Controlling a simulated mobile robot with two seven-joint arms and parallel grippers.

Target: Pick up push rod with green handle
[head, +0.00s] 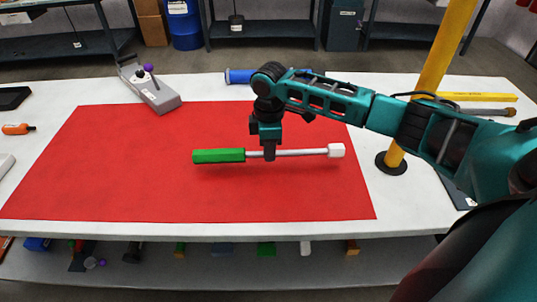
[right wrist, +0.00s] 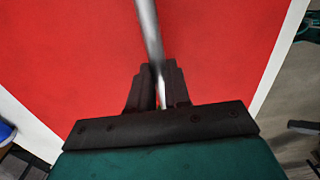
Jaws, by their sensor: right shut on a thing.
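The push rod has a green handle (head: 218,156) at its left end, a thin grey metal shaft (head: 305,153) and a white block (head: 336,150) at its right end. It lies level across the picture over the red mat (head: 120,165); a shadow shows below it, so it looks a little above the mat. My right gripper (head: 269,155) is shut on the shaft, just right of the green handle. In the right wrist view the shaft (right wrist: 148,30) runs between the fingers of my right gripper (right wrist: 158,85). My left gripper is not in view.
A grey device with a purple knob (head: 155,93) stands at the mat's back edge. A blue cylinder (head: 238,76) lies behind my arm. A yellow post (head: 430,75) rises at the right. An orange tool (head: 18,129) lies at far left. The mat's left part is clear.

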